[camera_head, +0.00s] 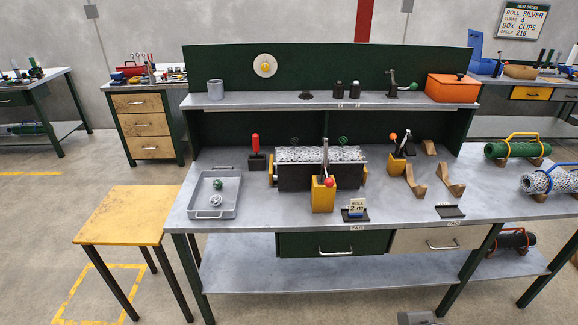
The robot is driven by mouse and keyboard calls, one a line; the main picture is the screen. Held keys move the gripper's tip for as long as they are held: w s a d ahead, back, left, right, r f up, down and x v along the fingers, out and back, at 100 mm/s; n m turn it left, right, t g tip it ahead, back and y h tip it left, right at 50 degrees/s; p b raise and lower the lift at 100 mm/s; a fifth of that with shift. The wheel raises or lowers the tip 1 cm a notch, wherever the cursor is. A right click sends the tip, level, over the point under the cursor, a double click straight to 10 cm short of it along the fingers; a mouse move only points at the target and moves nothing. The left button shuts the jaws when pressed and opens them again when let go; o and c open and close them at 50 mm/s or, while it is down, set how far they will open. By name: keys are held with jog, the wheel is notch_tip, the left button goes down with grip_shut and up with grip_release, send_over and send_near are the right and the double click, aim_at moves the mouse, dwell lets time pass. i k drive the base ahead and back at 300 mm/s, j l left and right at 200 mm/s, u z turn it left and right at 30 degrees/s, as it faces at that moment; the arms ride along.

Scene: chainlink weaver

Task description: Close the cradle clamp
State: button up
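A dark cradle (300,182) on the workbench holds a grey wire-mesh roll (306,154) lying left to right. At its front stands a yellow block (323,197) with a red ball knob (329,182) and a light metal lever (325,153) rising upright. This looks like the clamp; whether it is open or closed I cannot tell. To the left is a black block with an upright red handle (255,143). My gripper's fingers do not show.
A grey tray (232,206) with small balls of wire sits left on the bench (390,218). Wooden supports (415,183) stand right of the cradle, and mesh rolls (518,148) lie at the far right. A yellow-topped stool (122,214) stands left of the bench.

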aim_at(329, 182)
jog(key=i+j+u, duration=0.15)
jog(key=j+u, duration=0.2)
jog(key=i+j+u, duration=0.2)
jog(key=u, duration=0.15)
jog(key=i+j+u, duration=0.35)
jog(key=k+l, duration=0.1)
